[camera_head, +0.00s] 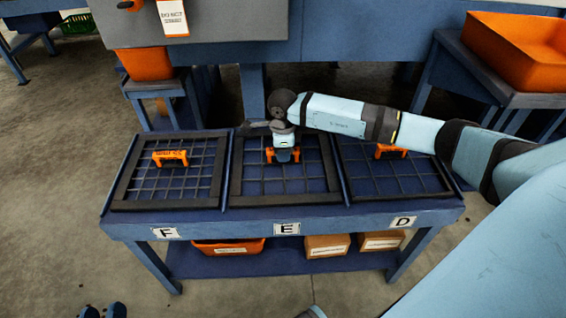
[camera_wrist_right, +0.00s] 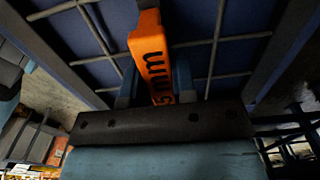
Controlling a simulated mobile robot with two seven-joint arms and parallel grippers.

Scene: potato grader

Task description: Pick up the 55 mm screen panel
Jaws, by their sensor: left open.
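Three dark-framed screen panels with orange handles lie side by side on a blue table. The middle panel (camera_head: 309,200) is above label E, and my right gripper (camera_head: 284,158) is down at its handle (camera_head: 269,154). In the right wrist view the orange handle (camera_wrist_right: 152,60) stands between my right gripper's fingers (camera_wrist_right: 158,88). Its lettering ends in "5 mm"; the first digit is hidden. I cannot tell whether the fingers press on it. The left panel (camera_head: 119,188) and right panel (camera_head: 350,182) lie flat. My left gripper (camera_head: 103,311) shows only its fingertips at the bottom edge, open and empty.
The blue table (camera_head: 200,225) carries labels F, E and D. An orange bin (camera_head: 228,247) and cardboard boxes (camera_head: 327,246) sit on its lower shelf. A large orange crate (camera_head: 515,55) stands on a stand at the right. A blue machine rises behind. The front floor is clear.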

